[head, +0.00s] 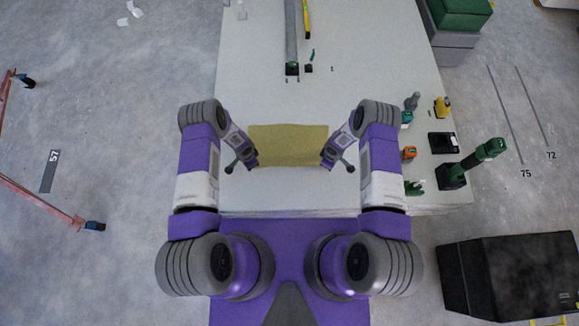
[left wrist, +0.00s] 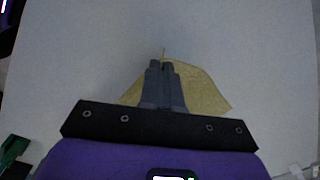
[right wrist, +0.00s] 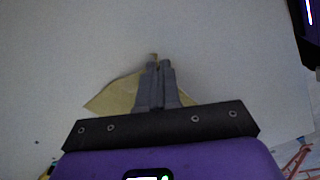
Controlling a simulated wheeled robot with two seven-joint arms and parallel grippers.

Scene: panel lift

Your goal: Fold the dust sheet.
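The dust sheet (head: 288,145) is a yellow-tan rectangle of cloth on the pale work surface (head: 288,192), between my two grippers. My left gripper (head: 252,161) is at its left side, toward the near corner. In the left wrist view the fingers (left wrist: 163,66) are together, with a sliver of sheet at the tips and the cloth (left wrist: 200,92) spreading behind them. My right gripper (head: 327,160) is at the right side, also toward the near corner. In the right wrist view its fingers (right wrist: 156,66) are together, with sheet (right wrist: 115,97) at the tips. The fingers hide part of the sheet.
Several tools stand along the surface's right edge, including a green and black one (head: 454,174), a black box (head: 442,142) and a yellow item (head: 442,106). A long grey bar (head: 291,35) lies at the far end. The surface just beyond the sheet is clear.

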